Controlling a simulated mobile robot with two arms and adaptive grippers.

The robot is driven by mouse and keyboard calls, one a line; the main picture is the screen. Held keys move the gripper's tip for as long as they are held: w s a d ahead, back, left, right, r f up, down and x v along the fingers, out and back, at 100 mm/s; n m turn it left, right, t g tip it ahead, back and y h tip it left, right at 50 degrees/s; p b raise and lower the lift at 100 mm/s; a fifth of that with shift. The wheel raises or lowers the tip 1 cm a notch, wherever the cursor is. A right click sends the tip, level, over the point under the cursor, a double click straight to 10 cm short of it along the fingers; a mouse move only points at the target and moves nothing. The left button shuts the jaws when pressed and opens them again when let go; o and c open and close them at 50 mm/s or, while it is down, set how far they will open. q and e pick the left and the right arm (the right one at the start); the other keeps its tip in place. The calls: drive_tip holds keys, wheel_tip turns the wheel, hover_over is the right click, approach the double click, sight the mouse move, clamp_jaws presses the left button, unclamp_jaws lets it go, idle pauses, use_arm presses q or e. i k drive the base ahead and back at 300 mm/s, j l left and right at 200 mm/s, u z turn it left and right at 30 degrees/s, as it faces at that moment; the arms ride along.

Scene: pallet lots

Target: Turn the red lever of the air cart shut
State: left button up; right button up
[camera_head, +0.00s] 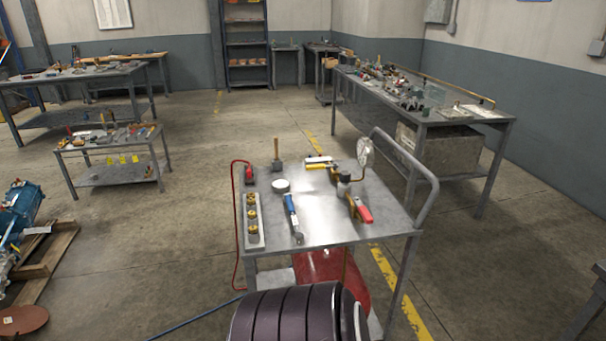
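The air cart (330,230) stands in front of me, a grey metal trolley with a tubular push handle (412,175) on its right. The red lever (362,212) is on the right part of its top. It sits on a brass-coloured valve fitting and points toward the front right. A round gauge (365,152) stands behind it on a brass fitting. A red tank (325,272) shows below the cart top, partly hidden by a dark ribbed shape at the bottom of the view. Neither of my grippers is in view.
The cart top also holds a blue-handled tool (291,212), a tray with brass pieces (253,221), a white round item (281,186) and a wooden-handled tool (277,152). A red hose (236,215) hangs at the left. A long workbench (425,115) stands behind right.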

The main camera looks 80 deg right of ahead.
sight(366, 217)
drive_tip(key=z, duration=3.15)
